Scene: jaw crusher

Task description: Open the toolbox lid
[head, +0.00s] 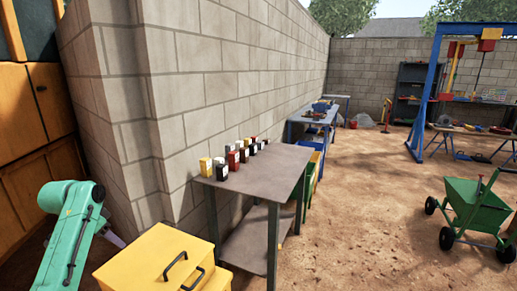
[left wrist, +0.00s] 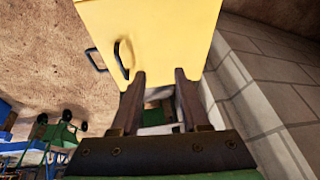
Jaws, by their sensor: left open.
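The yellow toolbox (head: 150,246) stands at the bottom of the head view, its lid looking shut. One black handle (head: 175,267) is on top and another (head: 194,279) is near its front edge. In the left wrist view the yellow box (left wrist: 175,25) fills the upper middle, with the two dark handles (left wrist: 122,60) at its left side. My left gripper (left wrist: 159,74) is open, its two dark fingers apart with nothing held between them. The fingers overlap the box's lower edge in this view; contact cannot be told. My green left arm shows left of the toolbox in the head view.
A grey metal table (head: 270,165) with several small containers (head: 234,160) stands right behind the toolbox. A block wall (head: 200,70) rises behind it, and an orange cabinet (head: 30,130) is at left. A green cart (head: 475,205) stands at right on open dirt ground.

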